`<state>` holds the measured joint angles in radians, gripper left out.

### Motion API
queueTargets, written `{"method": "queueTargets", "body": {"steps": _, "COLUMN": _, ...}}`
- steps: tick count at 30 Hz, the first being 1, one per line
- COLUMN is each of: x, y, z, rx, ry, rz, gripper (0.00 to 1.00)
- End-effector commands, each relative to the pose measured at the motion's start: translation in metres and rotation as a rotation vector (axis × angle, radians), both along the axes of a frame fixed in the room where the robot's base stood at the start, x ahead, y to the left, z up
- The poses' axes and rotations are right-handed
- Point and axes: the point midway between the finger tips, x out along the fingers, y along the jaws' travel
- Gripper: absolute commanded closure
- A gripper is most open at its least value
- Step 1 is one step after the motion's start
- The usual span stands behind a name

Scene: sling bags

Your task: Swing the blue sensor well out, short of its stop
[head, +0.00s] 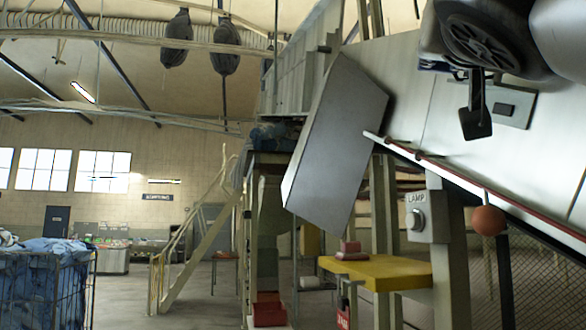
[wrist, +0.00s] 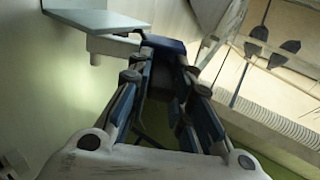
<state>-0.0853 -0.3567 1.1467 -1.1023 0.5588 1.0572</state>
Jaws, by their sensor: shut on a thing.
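The blue sensor (wrist: 163,44) is a dark blue block in the wrist view, between the tips of my gripper (wrist: 166,68). My gripper is shut on it. A light grey arm or bracket (wrist: 112,44) runs from beside the sensor to a flat grey plate (wrist: 92,20) at the upper left. In the head view a small blue patch (head: 436,66), probably the sensor, shows below my wrist at the upper right. My arm hides most of it, so its swing angle and its stop cannot be told.
A pale sloping panel (head: 410,95) lies behind my gripper, with a red-edged rail (head: 455,175) below it. A lamp switch (head: 416,216) and an orange ball (head: 488,220) are lower. A yellow step (head: 377,272) stands beneath.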

Motion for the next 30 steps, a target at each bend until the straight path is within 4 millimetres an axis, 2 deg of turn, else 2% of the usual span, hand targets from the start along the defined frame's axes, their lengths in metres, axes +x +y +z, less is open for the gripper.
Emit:
{"method": "queueTargets", "body": {"steps": 13, "x": -0.0002, "y": 0.0, "z": 0.0, "rx": -0.005, "ry": 0.0, "rz": -0.003, "gripper": 1.0}}
{"method": "queueTargets", "body": {"steps": 14, "x": -0.0002, "y": 0.0, "z": 0.0, "rx": -0.005, "ry": 0.0, "rz": -0.003, "gripper": 0.79}}
{"method": "queueTargets", "body": {"steps": 15, "x": -0.0002, "y": 0.0, "z": 0.0, "rx": -0.005, "ry": 0.0, "rz": -0.003, "gripper": 0.76}}
{"method": "queueTargets", "body": {"steps": 22, "x": -0.0001, "y": 0.0001, "z": -0.0003, "rx": -0.004, "ry": 0.0, "rz": -0.002, "gripper": 0.6}}
{"method": "queueTargets", "body": {"steps": 30, "x": -0.0001, "y": 0.0001, "z": -0.0003, "rx": -0.004, "ry": 0.001, "rz": -0.002, "gripper": 0.6}}
